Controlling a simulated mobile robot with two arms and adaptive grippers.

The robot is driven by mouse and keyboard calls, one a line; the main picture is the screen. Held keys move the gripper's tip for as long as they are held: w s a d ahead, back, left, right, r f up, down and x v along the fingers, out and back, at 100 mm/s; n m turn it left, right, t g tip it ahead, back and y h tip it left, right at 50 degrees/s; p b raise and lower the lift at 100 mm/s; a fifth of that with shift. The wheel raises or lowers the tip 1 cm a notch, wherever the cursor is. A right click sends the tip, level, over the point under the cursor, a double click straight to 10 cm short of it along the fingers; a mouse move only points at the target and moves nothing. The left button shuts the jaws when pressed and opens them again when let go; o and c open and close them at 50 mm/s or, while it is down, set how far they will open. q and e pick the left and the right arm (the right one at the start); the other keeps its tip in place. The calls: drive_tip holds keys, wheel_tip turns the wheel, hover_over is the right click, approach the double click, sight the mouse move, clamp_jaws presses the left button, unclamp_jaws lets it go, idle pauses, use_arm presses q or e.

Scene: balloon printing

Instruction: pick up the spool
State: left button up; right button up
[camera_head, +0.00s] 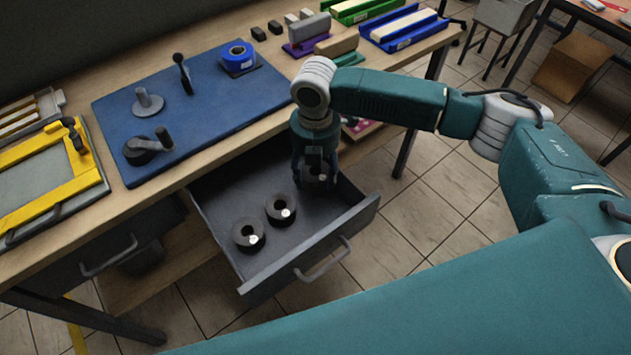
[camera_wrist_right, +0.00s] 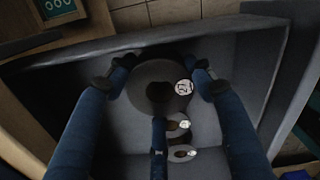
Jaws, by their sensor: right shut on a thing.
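Two dark spools with white labels lie in the open drawer, one at the left (camera_head: 249,234) and one beside it (camera_head: 281,209). A third spool (camera_head: 318,181) is under my right gripper (camera_head: 316,182), at the drawer's right end. In the right wrist view this spool (camera_wrist_right: 150,98) sits between the fingers of my right gripper (camera_wrist_right: 160,88), which are shut on it. Its label faces the camera. The other two spools show below it in that view, partly hidden by a finger. I cannot tell whether the held spool touches the drawer floor. My left gripper is not in view.
The grey drawer (camera_head: 268,276) is pulled out below the wooden table (camera_head: 210,168), its walls close around my right gripper. Coloured trays (camera_head: 404,28) stand farther back.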

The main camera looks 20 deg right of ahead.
wheel_tip(320, 180, up, 15)
drive_tip(key=shift+r+b, duration=0.15)
drive_tip(key=shift+b, duration=0.15)
idle(0.4)
